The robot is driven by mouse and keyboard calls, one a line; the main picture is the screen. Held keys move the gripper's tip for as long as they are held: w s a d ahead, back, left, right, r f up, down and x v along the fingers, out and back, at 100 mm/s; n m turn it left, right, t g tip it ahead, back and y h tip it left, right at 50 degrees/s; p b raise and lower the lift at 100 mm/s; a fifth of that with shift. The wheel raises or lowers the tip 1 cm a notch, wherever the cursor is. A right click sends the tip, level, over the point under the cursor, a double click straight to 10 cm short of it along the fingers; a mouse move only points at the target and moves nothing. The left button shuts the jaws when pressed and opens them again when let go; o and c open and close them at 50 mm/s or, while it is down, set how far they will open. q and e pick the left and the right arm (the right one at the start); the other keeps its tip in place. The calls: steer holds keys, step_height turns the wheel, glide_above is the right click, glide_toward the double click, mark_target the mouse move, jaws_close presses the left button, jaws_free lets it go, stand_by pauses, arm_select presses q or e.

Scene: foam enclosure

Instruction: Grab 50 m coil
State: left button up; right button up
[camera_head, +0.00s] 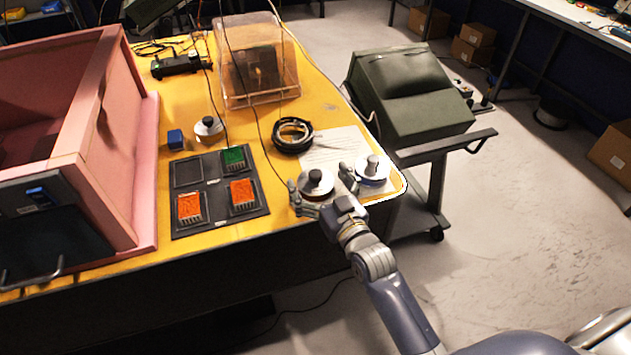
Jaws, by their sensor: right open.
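A black cable coil (293,135) lies on the yellow table top. A reel with a dark knob (316,180) stands near the table's front right corner, and a white reel with a grey knob (372,168) stands to its right. I can read no length label on any of them, so I cannot tell which is the 50 m coil. My right gripper (321,184) is open, its fingers spread on either side of the dark-knobbed reel. I cannot tell whether they touch it. My left gripper is not in view.
A smaller reel (208,128) and a blue block (175,139) stand farther left, behind a black tray (220,212) with green and orange pieces. A pink foam enclosure (122,150) bounds the left. A clear box (255,65) stands behind. A green case (415,95) rests on a cart at right.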

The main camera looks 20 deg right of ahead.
steer(key=shift+w+a, duration=0.1)
steer(key=shift+w, duration=0.4)
steer(key=c, duration=1.3)
steer(key=shift+r, duration=0.15)
